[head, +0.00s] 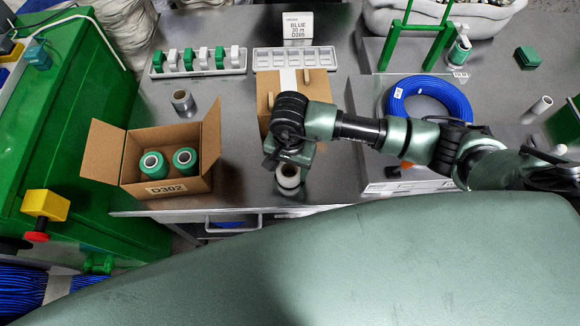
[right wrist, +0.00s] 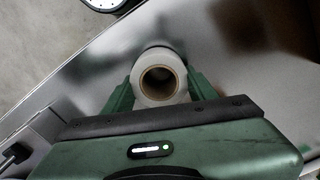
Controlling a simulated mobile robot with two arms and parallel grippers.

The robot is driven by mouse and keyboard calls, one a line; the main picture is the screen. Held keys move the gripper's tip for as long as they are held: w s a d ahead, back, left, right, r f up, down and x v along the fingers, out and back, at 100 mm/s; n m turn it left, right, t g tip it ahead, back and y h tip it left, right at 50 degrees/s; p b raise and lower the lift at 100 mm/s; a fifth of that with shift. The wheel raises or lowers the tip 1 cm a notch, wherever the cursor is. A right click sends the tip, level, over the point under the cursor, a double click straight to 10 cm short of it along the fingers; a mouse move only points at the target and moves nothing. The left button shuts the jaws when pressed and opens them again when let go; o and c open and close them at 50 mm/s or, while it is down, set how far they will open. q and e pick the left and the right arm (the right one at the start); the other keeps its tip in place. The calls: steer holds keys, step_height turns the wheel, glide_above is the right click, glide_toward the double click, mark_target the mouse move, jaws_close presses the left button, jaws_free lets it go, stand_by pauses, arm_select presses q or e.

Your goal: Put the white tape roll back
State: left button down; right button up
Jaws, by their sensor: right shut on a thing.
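The white tape roll (head: 288,181) with a brown core is at the front edge of the steel table, below my right gripper (head: 290,161) in the head view. In the right wrist view the white tape roll (right wrist: 160,97) sits between the two green fingers of my right gripper (right wrist: 160,84), which are shut on it. Its open core faces the camera. I cannot tell whether its base touches the table. An open cardboard box (head: 165,188) marked D302 holds two green-wrapped rolls (head: 185,160) to the left. My left gripper is out of view.
A silver roll (head: 182,101) stands behind the open box. A closed carton (head: 318,88) stands behind my right wrist. A blue cable coil (head: 455,96) lies to the right, and a white roll (head: 541,104) lies farther right. A white tray (head: 197,62) is at the back left.

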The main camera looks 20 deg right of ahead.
steer(key=shift+f, duration=0.25)
steer(key=shift+f, duration=0.2)
steer(key=o, duration=1.4)
steer(key=shift+r, duration=0.1)
steer(key=shift+r, duration=0.2)
step_height(320, 180, up, 12)
steer(key=shift+f+b, duration=0.1)
steer(key=shift+b, duration=0.8)
